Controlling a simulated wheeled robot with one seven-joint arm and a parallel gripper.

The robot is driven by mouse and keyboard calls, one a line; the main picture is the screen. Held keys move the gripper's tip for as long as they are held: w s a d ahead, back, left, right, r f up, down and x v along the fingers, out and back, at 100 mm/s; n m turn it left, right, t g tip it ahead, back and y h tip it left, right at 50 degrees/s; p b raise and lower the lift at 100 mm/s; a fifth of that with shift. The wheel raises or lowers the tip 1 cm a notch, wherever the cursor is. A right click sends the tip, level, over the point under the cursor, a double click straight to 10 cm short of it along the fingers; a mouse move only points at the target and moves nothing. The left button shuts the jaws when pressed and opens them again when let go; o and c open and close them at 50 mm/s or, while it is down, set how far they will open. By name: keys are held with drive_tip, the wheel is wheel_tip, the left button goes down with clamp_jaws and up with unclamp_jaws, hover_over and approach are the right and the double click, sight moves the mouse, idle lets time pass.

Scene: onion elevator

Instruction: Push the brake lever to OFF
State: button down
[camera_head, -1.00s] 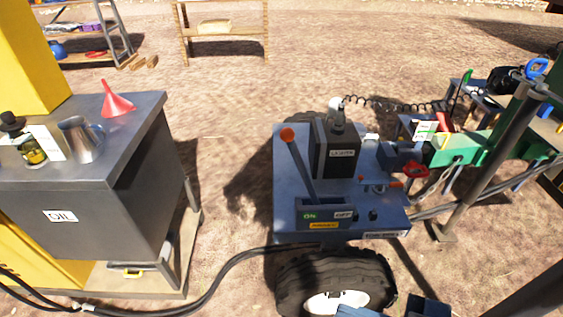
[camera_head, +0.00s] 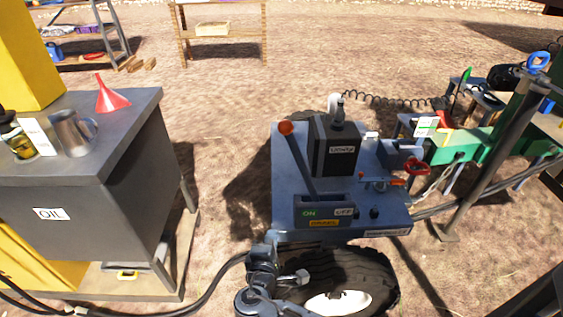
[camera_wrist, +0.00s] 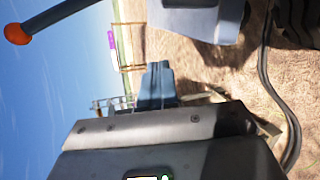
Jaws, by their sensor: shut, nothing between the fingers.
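The brake lever (camera_head: 300,160) is a dark bar with an orange knob (camera_head: 286,128). It rises from a dark slotted box (camera_head: 322,208) on the blue-grey machine top and leans left, toward the green ON label (camera_head: 309,213); the OFF label (camera_head: 344,212) is on the right. My gripper (camera_head: 271,238) is at the lower front left corner of the machine, below and apart from the knob. It looks shut and holds nothing. In the wrist view, turned sideways, the orange knob (camera_wrist: 17,34) and part of the lever show at upper left.
A dark block (camera_head: 333,150) stands behind the lever. A red valve handle (camera_head: 417,167) is to its right. A wheel (camera_head: 350,275) is below the machine. The oil cabinet (camera_head: 95,215) stands at left, with open ground between. A black hose (camera_head: 215,285) runs near my arm.

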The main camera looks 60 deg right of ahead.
drive_tip(key=w+d+r+m+g+h, duration=0.2)
drive_tip(key=w+r+h, duration=0.4)
drive_tip(key=r, duration=0.5)
drive_tip(key=shift+w+d+m+g+b, duration=0.4)
drive_tip(key=shift+w+d+g, duration=0.3)
drive_tip(key=shift+w+g, duration=0.4)
drive_tip(key=shift+s, duration=0.1)
drive_tip(key=s+d+r+p, duration=0.2)
drive_tip(key=d+r+p, duration=0.1)
drive_tip(key=d, duration=0.9)
drive_tip(key=shift+s+d, duration=0.15)
drive_tip(key=shift+d, duration=0.15)
